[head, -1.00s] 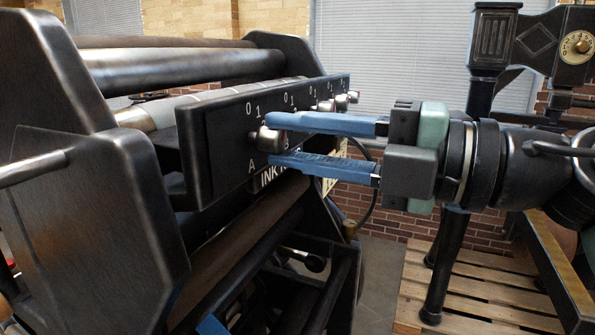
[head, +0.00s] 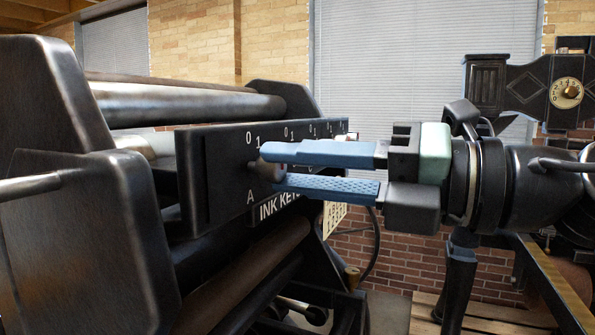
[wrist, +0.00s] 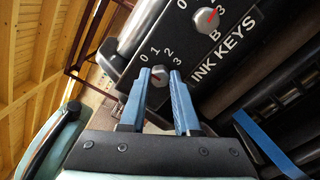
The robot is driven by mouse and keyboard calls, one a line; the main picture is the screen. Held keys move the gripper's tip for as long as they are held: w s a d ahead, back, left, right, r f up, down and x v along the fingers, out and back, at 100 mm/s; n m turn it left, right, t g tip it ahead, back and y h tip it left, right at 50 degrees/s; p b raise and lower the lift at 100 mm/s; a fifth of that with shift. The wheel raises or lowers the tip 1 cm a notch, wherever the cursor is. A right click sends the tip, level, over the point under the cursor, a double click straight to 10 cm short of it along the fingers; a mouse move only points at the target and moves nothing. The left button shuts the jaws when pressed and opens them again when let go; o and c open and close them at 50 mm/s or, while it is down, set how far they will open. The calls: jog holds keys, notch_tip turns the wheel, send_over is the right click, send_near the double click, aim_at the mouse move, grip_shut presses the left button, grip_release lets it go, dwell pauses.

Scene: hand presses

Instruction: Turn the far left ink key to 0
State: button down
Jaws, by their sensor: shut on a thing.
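The far left ink key, key A (head: 256,176), is a small grey knob on the left end of the dark ink key bar (head: 226,185). In the wrist view this key (wrist: 159,73) sits between my two blue fingers, with the numbers 0 to 3 around its far side. My gripper (head: 271,167) reaches in from the right and is shut on the key. The fingers hide most of the key in the head view.
Key B (wrist: 207,19), a grey knob with a red mark, is beside key A on the same bar. Metal rollers (head: 190,106) run behind the bar. A thick dark side frame (head: 85,190) stands at left. Another press with a dial (head: 566,93) stands at right.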

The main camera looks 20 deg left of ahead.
jog(key=c, duration=0.6)
grip_release()
jog(key=d, duration=1.3)
jog(key=shift+s+b, duration=0.25)
jog(key=shift+b, duration=0.05)
